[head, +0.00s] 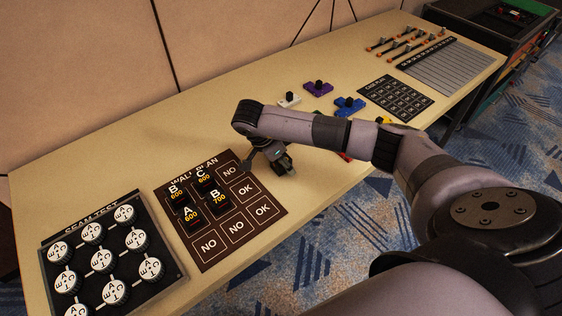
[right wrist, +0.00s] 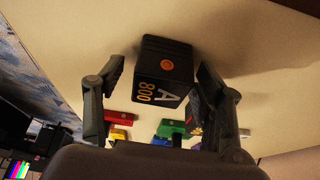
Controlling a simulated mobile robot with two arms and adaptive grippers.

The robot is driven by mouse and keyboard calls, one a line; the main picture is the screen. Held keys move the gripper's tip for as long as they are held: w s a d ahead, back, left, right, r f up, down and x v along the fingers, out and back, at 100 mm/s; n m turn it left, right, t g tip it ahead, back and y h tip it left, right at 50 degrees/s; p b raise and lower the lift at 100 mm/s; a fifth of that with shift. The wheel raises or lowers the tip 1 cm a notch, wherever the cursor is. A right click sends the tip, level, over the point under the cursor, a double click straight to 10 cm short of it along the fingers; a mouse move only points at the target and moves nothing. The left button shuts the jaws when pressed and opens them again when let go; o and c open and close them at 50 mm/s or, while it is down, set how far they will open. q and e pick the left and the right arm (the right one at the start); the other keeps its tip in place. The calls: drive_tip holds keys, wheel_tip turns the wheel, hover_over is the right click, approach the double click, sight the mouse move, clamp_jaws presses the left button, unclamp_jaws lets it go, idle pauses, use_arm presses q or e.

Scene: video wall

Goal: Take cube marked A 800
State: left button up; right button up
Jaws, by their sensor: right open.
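The black cube marked A 800 (right wrist: 163,68), with an orange dot on one face, shows in the right wrist view on the tan table. My right gripper (right wrist: 158,82) is open, with one finger on either side of the cube. The right finger looks very close to it; I cannot tell whether it touches. In the head view my right gripper (head: 268,163) is low over the table, beside the right edge of the wall plan board (head: 227,247). The cube is not clearly visible there behind the gripper. My left gripper is not in view.
The plan board holds several black cubes, including A 600 (head: 191,217) and B 700 (head: 215,200). A tray of round white-faced pieces (head: 170,272) stands at left. Purple (head: 318,89) and blue blocks (head: 349,105), a dark grid card (head: 396,99) and connectors lie farther right.

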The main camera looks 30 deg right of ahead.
drive_tip(key=shift+c, duration=0.3)
drive_tip(key=c, duration=1.2)
